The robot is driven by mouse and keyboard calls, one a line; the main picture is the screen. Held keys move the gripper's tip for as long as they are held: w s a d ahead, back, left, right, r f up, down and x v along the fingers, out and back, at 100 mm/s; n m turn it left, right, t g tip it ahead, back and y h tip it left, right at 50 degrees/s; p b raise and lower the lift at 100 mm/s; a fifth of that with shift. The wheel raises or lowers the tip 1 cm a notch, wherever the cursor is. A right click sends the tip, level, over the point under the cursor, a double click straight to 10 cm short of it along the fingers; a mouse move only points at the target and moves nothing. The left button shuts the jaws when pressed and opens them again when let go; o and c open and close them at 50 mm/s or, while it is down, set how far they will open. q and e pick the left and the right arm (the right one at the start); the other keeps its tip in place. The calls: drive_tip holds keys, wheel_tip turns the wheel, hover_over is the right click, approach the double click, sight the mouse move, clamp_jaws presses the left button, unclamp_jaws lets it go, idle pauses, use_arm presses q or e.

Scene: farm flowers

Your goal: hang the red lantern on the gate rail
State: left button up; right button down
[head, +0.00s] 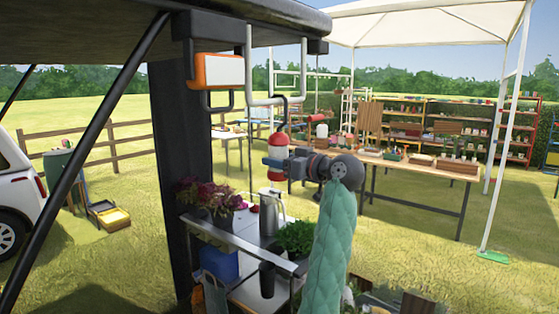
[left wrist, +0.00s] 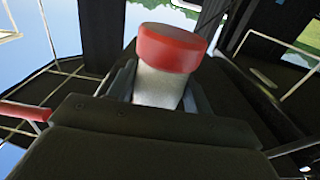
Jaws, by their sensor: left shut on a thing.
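The red lantern (head: 278,146), with red ends and a pale middle, is upright below the canopy edge. My left gripper (head: 282,162) is shut on it. In the left wrist view the lantern's red end (left wrist: 172,47) and pale body (left wrist: 160,86) show between the fingers (left wrist: 158,92). A dark hook (head: 283,108) rises from the lantern's top. It overlaps the bottom of a white U-shaped rail (head: 262,101) hanging from the canopy; I cannot tell whether it hooks over it or is only in front. My right gripper is out of view.
An orange-framed white box (head: 218,71) hangs left of the rail beside a dark post (head: 175,170). Below stands a small table (head: 215,233) with potted flowers (head: 208,193), a metal can (head: 269,212) and green leaves (head: 296,237). A long table (head: 440,180) stands behind.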

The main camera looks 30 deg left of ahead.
use_arm(q)
drive_tip(key=shift+f, duration=0.1)
drive_tip(key=o, duration=1.3)
drive_tip(key=shift+c, duration=0.2)
drive_tip(key=shift+d, duration=0.1)
drive_tip(key=s+d+f, duration=0.1)
drive_tip(key=d, duration=1.2)
drive_tip(key=shift+d+f, duration=0.25)
drive_tip(key=shift+d, duration=0.15)
idle(1.5)
idle(0.4)
